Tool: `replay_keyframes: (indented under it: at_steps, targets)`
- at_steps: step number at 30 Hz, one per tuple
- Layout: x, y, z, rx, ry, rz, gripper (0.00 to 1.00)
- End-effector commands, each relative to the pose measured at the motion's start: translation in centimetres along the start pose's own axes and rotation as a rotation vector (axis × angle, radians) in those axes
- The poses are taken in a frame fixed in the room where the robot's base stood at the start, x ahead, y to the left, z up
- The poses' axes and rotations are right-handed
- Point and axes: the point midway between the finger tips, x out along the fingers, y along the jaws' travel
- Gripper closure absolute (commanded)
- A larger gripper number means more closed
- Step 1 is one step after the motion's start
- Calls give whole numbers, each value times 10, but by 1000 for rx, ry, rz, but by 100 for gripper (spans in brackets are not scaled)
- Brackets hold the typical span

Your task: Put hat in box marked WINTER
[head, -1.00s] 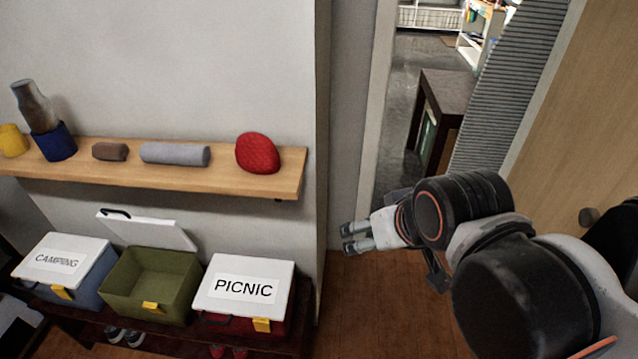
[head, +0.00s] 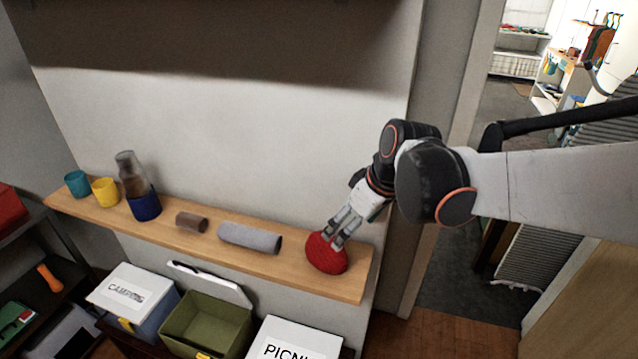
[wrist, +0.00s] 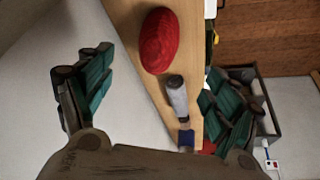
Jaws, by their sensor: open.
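The red knitted hat (head: 324,256) sits at the right end of the wooden shelf. My gripper (head: 340,234) is above the hat, pointing down at it, with its fingers overlapping the hat's upper edge in the head view. In the wrist view the hat (wrist: 160,40) lies ahead of the open fingers, with nothing between them; I cannot tell if they touch it. An open, empty green box (head: 207,323) stands below the shelf with its lid raised. No WINTER label is readable; the face of the green box's lid is hidden.
The wooden shelf (head: 300,276) also holds a grey roll (head: 250,237), a brown roll (head: 191,222), a blue container with a glass bottle, and yellow and teal cups. Closed CAMPING (head: 122,290) and PICNIC (head: 290,340) boxes flank the green box. A wall stands behind the shelf.

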Motion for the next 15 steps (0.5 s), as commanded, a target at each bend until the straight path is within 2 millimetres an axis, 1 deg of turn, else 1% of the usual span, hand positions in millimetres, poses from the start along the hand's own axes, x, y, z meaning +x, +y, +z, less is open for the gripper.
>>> replay_keyframes:
  at_steps: [1,3,7,15]
  targets:
    - [-2,0,-7,-18,-3,-11,17]
    - [1,0,-11,-37,-5,-22,17]
    - [12,-1,-13,-49,-5,-29,17]
    - [61,-1,-12,-48,-6,-28,17]
